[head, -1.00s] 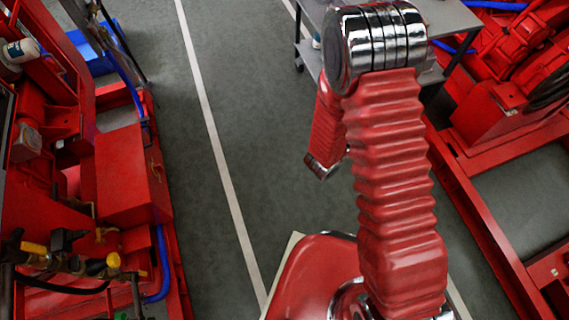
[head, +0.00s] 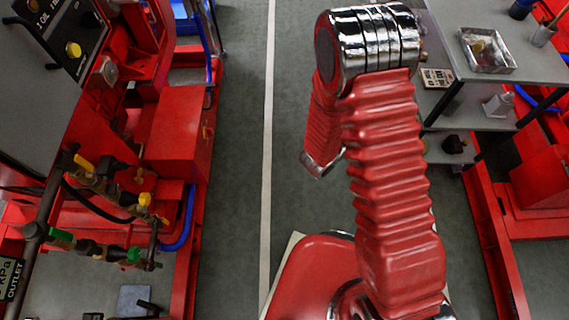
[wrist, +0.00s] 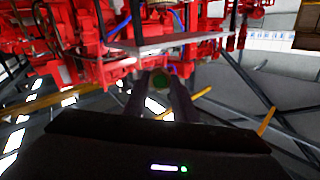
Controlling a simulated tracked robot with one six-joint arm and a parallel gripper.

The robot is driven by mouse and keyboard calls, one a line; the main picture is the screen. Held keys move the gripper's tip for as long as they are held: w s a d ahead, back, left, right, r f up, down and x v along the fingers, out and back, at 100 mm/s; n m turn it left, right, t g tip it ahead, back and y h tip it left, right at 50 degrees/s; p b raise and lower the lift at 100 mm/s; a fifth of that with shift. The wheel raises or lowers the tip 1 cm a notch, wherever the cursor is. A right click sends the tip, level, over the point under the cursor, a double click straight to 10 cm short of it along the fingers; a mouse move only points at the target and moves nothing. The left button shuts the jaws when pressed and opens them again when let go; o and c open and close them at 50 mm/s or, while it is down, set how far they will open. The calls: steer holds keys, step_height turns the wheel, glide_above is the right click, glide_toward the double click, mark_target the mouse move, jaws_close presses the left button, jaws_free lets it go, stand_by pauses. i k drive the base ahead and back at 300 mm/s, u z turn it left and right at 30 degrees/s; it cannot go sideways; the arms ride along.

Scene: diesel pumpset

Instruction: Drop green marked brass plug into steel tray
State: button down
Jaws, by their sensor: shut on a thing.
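My gripper (wrist: 160,100) shows in the wrist view, its two dark fingers shut on a small round plug with a green face (wrist: 160,80). The plug sits between the fingertips; its brass sides are mostly hidden. In the head view the steel tray (head: 492,67) lies on the grey top of a cart at the upper right. A small yellowish thing (head: 478,46) is in the tray. My gripper and the plug are hidden in the head view. The tray cannot be made out in the wrist view.
The grey cart top (head: 440,35) also bears a cup with tools (head: 543,35); a lower shelf holds small items. A red pumpset with valves (head: 180,130) stands on the left, red frames on the right. Grey floor with a white line (head: 267,130) lies between.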

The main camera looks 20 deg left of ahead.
mark_target(479, 62)
steer(key=u, duration=0.1)
steer(key=k, duration=0.6)
steer(key=u, duration=0.45)
steer(key=i, duration=1.65)
steer(key=z, duration=0.5)
